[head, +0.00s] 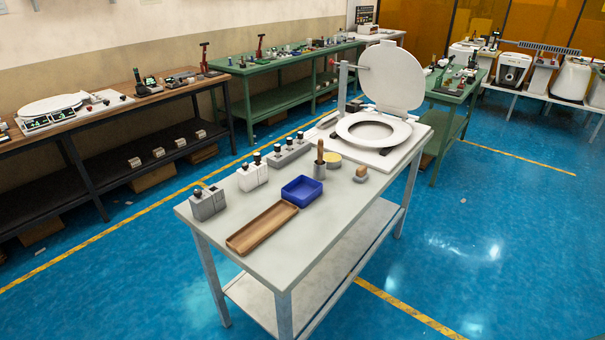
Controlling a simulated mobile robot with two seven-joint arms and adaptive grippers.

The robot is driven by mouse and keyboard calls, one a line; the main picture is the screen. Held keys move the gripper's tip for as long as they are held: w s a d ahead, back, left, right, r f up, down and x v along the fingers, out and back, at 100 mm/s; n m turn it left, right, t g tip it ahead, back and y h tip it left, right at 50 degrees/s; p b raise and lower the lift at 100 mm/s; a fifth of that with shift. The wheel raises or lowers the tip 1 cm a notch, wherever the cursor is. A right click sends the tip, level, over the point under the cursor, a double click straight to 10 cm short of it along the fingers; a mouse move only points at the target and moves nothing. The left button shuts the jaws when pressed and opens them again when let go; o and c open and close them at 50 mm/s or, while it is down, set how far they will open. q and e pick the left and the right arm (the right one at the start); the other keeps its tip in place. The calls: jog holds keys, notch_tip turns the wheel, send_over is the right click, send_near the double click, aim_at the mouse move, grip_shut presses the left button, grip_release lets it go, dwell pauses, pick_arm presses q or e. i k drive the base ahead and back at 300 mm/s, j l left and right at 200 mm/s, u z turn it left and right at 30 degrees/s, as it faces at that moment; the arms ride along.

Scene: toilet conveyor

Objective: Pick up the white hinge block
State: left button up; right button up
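A white block (252,177) with dark round knobs on top stands upright near the left edge of the grey table (345,205); it looks like the white hinge block. A grey block (208,205) with a dark knob stands in front of it, nearer the table's front left corner. A longer grey block (289,153) with several knobs stands behind it. The white block is apart from the blue tray to its right. Neither of my grippers is in view.
A blue tray (302,190) and a wooden tray (262,228) lie right of the blocks. A cup with a wooden-handled tool (320,160), a yellow-topped round tin (333,160) and a toilet seat with raised lid (392,75) are farther back. Blue floor (490,240) right of the table is clear.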

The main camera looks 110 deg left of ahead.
aim_at(251, 179)
jog(key=k+j+z, duration=0.15)
jog(key=k+z, duration=0.15)
jog(key=z, duration=0.2)
jog(key=k+z, duration=0.3)
jog(key=z, duration=0.15)
jog(key=k+u, duration=0.1)
jog(key=u, duration=2.85)
